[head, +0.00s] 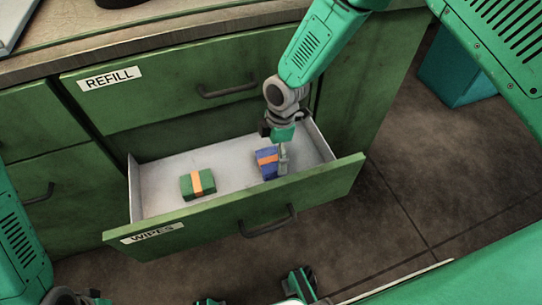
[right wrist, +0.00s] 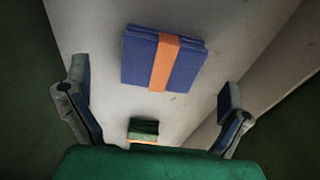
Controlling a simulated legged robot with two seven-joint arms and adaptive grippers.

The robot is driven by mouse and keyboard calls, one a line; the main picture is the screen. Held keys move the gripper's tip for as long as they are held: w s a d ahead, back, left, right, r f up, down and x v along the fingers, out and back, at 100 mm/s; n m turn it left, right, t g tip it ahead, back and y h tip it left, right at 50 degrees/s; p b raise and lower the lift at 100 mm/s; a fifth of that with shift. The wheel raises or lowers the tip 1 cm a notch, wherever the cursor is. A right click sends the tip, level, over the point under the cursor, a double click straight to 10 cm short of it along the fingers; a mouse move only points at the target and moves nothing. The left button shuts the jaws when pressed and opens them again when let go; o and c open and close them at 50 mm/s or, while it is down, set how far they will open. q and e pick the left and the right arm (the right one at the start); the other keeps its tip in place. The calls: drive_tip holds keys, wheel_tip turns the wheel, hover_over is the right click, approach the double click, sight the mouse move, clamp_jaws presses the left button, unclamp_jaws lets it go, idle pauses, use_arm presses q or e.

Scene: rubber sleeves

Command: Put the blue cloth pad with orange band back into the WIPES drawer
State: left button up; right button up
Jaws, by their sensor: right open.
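The blue cloth pad with an orange band (head: 267,163) lies in the right part of the open WIPES drawer (head: 222,215). In the right wrist view the pad (right wrist: 135,56) lies flat on the pale drawer floor. My right gripper (head: 282,158) points down into the drawer at the pad and hides part of it in the head view. Its fingers (right wrist: 154,82) are spread wide and hold nothing, with clear floor showing between each finger and the pad.
A green pad with an orange band (head: 198,184) lies in the drawer's left part. The REFILL drawer (head: 165,95) above is shut. The WIPES drawer's front panel and side walls stand around the right gripper. Clear drawer floor lies between the two pads.

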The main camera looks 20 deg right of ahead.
sight(275, 157)
use_arm(q)
wheel_tip(275, 157, up, 3)
drive_tip(key=shift+a+f+p, duration=0.1)
drive_tip(key=shift+a+p, duration=0.05)
drive_tip(key=shift+p, duration=0.95)
use_arm(e)
wheel_tip(275, 157, up, 8)
drive_tip(key=shift+d+f, duration=0.2)
drive_tip(key=shift+d, duration=0.15)
use_arm(q)
drive_tip(key=shift+a, duration=0.1)
use_arm(e)
drive_tip(key=shift+a, duration=0.15)
